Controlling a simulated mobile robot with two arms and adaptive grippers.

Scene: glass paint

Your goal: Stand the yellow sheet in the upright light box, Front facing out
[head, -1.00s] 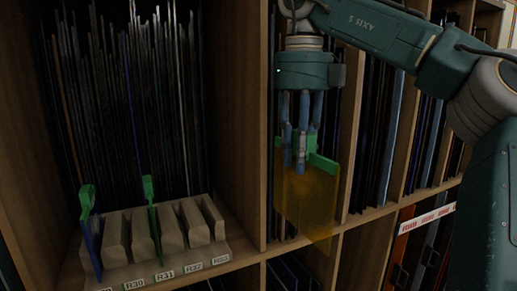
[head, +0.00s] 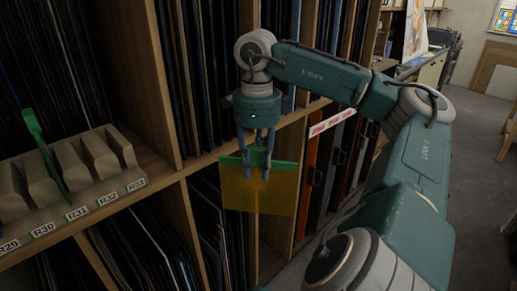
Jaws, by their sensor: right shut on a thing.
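The yellow sheet (head: 240,197) is a translucent amber pane with a green strip (head: 283,165) along its top edge. My right gripper (head: 259,172) is shut on the green strip, fingers pointing down. The sheet hangs upright below it, in front of the shelving and apart from the floor. I cannot tell which face of the sheet is the Front. My left gripper is not in view. I cannot make out the upright light box for certain in this view.
A wooden slotted rack (head: 68,170) with labels such as R30 and R31 sits on a shelf at left, a green-topped piece standing in it. Shelves (head: 150,188) packed with upright sheets fill the left and middle. Bare floor (head: 475,180) lies at right.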

